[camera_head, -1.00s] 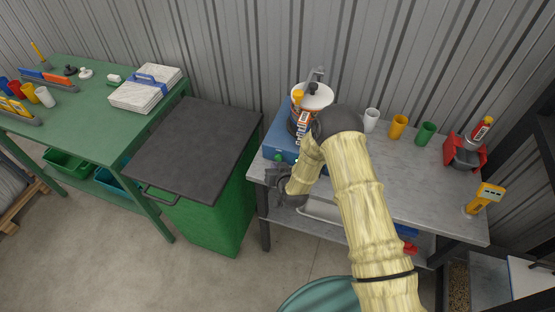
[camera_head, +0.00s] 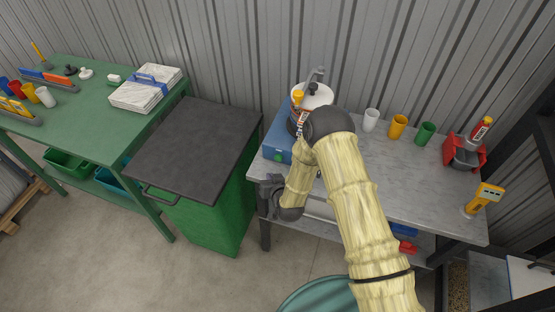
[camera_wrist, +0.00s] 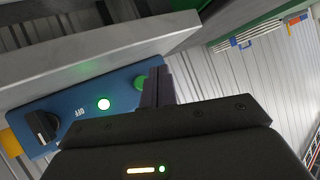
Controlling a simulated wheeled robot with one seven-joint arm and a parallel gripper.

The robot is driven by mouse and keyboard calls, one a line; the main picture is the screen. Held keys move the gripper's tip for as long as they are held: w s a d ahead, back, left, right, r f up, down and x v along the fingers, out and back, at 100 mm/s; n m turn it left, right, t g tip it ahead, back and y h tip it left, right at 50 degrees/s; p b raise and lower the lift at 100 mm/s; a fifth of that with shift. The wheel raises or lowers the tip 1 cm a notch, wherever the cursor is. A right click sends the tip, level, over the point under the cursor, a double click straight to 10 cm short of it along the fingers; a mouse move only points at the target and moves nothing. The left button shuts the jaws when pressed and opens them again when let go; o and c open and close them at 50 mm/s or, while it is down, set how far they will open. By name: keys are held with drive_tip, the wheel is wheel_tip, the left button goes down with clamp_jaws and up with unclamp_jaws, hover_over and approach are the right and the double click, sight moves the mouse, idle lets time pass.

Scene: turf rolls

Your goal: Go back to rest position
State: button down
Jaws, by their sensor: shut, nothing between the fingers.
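My gripper (camera_head: 268,186) is at the front left corner of the grey bench, beside the blue machine (camera_head: 278,139). In the wrist view its dark fingers (camera_wrist: 158,82) are together with nothing between them. They appear in front of the machine's blue panel (camera_wrist: 75,110), near a green button (camera_wrist: 141,82); I cannot tell the exact gap. The panel also has a lit green-white lamp (camera_wrist: 103,104) and a black knob (camera_wrist: 42,126) near the word OFF. My arm hides part of the machine and bench in the head view.
The grey bench (camera_head: 390,175) carries white (camera_head: 371,119), yellow (camera_head: 397,126) and green (camera_head: 425,133) cups, a red holder (camera_head: 464,153) and a yellow device (camera_head: 485,199). A dark-lidded green bin (camera_head: 195,145) stands left of it. Open floor (camera_head: 150,270) lies in front.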

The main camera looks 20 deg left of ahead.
idle(0.4)
drive_tip(key=d+r+m+g+h, duration=0.1)
drive_tip(key=d+r+g+h, duration=0.25)
drive_tip(key=d+r, duration=1.3)
drive_tip(key=s+d+r+m+g+h, duration=0.1)
drive_tip(key=s+d+r+g, duration=0.1)
drive_tip(key=s+d+r, duration=0.3)
drive_tip(key=s+d+r+m+g+h, duration=0.2)
drive_tip(key=s+d+r, duration=0.3)
drive_tip(key=s+d, duration=0.6)
drive_tip(key=shift+s+d+r, duration=0.2)
drive_tip(key=shift+s+r, duration=0.15)
drive_tip(key=shift+s, duration=0.7)
drive_tip(key=c, duration=2.2)
unclamp_jaws()
